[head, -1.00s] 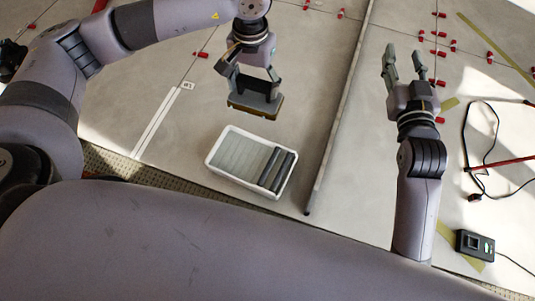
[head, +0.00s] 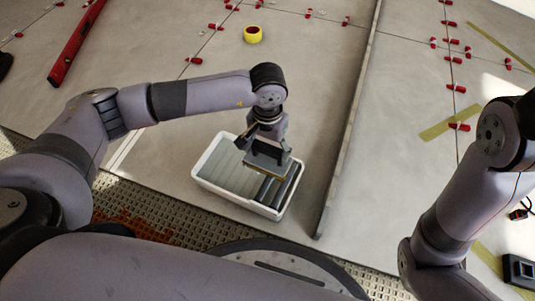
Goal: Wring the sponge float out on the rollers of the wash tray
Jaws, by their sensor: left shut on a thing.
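The wash tray (head: 208,182) is a white rectangular tub on the tiled floor, with grey water or lining at its left. Its dark rollers (head: 287,188) lie across the right end. My left gripper (head: 269,150) is shut on the sponge float (head: 266,166), a grey block with a yellowish sponge edge underneath. The float is over the roller end of the tray and hides part of the rollers. I cannot tell whether its sponge touches them. My right gripper is out of view; only its arm shows at the right.
A long straight bar (head: 348,130) lies on the tiles right of the tray. Red levelling clips (head: 459,127) stand along the joints. A dark device (head: 519,270) is at the lower right.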

